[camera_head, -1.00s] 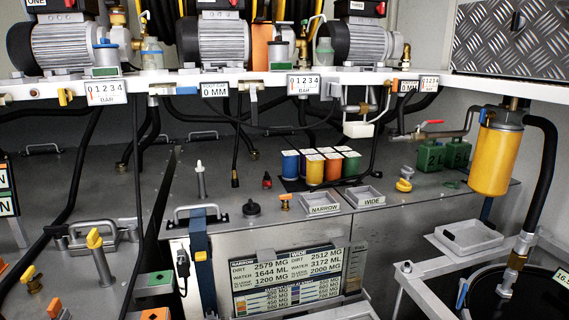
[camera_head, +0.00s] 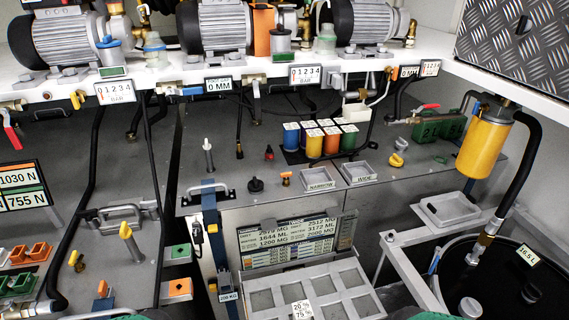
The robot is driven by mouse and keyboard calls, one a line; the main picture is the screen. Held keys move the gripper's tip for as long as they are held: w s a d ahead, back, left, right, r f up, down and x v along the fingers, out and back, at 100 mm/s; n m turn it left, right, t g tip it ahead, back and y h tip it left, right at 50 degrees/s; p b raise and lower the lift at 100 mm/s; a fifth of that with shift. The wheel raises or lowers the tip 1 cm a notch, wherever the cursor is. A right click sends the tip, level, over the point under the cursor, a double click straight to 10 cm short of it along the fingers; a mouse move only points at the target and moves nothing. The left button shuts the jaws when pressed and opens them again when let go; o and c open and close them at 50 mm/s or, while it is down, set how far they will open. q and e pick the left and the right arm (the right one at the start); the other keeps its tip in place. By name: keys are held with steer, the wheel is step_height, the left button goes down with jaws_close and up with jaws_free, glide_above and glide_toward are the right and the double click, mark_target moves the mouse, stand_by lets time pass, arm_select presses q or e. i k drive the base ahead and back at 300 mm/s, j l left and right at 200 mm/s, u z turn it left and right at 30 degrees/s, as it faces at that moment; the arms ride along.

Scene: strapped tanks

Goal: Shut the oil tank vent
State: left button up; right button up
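No label in view names the oil tank vent, so I cannot tell which fitting it is. Several capped or handled fittings stand on the grey tank tops. A post with a yellow handle (camera_head: 127,231) rises at the left. A black cap (camera_head: 255,184) and a small orange-topped fitting (camera_head: 286,179) sit on the middle tank. A yellow fitting (camera_head: 397,160) stands further right. Neither of my grippers is visible.
A white shelf (camera_head: 190,74) carrying motors crosses the back. A yellow filter (camera_head: 488,145) hangs at the right above a black drum (camera_head: 510,285). A grey compartment tray (camera_head: 306,292) is at bottom centre. Black hoses run down the left. Dark green shapes at the bottom edge are unclear.

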mark_target(283, 175)
steer(key=i+l+u, duration=0.3)
steer(key=i+l, duration=0.2)
steer(key=l, duration=0.15)
steer(key=i+l+u, duration=0.15)
steer(key=l, duration=0.2)
steer(key=i, duration=0.05)
